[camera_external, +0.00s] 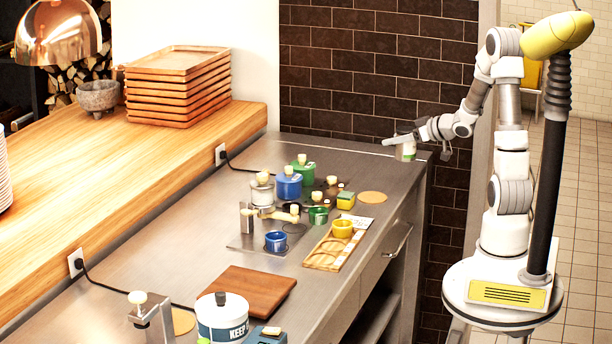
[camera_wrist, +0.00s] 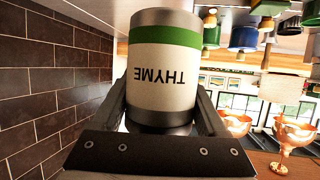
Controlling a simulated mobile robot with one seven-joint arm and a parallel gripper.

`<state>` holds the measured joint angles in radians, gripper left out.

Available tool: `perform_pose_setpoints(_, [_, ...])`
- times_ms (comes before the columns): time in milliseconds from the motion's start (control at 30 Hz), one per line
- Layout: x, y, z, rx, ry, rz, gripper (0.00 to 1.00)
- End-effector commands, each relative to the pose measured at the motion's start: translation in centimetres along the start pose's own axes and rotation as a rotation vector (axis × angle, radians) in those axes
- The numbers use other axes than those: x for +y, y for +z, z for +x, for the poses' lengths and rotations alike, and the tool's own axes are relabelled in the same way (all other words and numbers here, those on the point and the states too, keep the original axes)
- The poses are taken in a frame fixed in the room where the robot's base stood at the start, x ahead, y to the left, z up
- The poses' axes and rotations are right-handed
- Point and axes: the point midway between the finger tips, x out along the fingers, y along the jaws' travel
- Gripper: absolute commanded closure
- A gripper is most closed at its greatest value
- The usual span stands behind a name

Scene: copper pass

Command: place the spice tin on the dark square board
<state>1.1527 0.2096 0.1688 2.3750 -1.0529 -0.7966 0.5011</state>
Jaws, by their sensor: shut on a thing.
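The spice tin, with a green band and a white THYME label, fills the middle of the wrist view (camera_wrist: 165,65). In the external view the tin (camera_external: 406,152) is small, at the far right corner of the steel counter. My gripper (camera_external: 403,141) is shut on it, with a jaw on each side in the wrist view (camera_wrist: 163,108). I cannot tell whether the tin touches the counter. The dark square board (camera_external: 250,290) lies flat and bare near the front of the counter, far from my gripper.
A KEEP-labelled pot (camera_external: 222,318) is just in front of the board. A brick wall (camera_external: 375,60) rises behind the counter.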

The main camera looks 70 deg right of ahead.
Motion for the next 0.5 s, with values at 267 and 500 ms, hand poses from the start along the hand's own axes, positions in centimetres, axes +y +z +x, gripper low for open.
perform_pose_setpoints(267, [0.5, -0.5, -0.8, 0.002, 0.000, -0.002, 0.89])
perform_pose_setpoints(500, [0.5, -3.8, -2.1, 0.004, 0.001, -0.006, 0.89])
